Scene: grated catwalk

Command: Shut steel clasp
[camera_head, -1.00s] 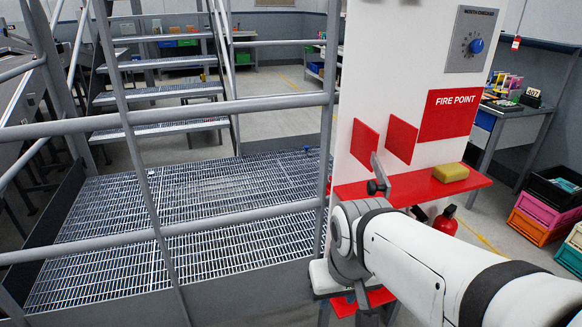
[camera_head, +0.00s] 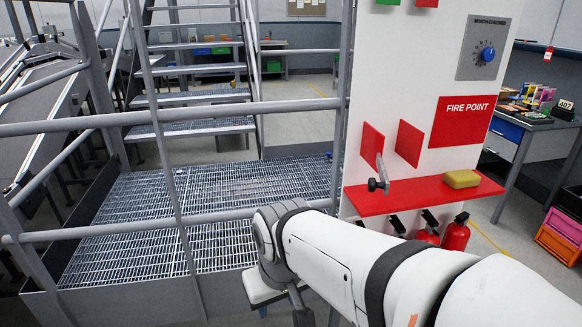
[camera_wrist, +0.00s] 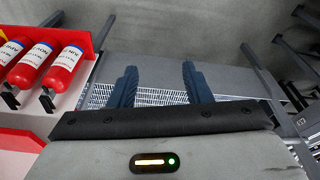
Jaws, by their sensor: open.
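A small grey metal lever with a dark round knob (camera_head: 381,176) stands at the left part of the red shelf on the fire point board in the head view. It may be the steel clasp, but I cannot tell for sure. No clasp can be made out in the wrist view. My gripper (camera_wrist: 158,70) is open in the wrist view, with two dark blue fingers apart and nothing between them. It faces the grated floor, away from the knobbed lever. In the head view my arm hides what lies behind it, and my gripper cannot be made out.
The red shelf (camera_head: 420,196) carries a yellow sponge-like block (camera_head: 461,179). Red extinguishers (camera_head: 456,233) hang below and also show in the wrist view (camera_wrist: 52,70). A grey railing (camera_head: 170,117) runs before the grated platform (camera_head: 130,240). Stairs (camera_head: 190,97) rise behind.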

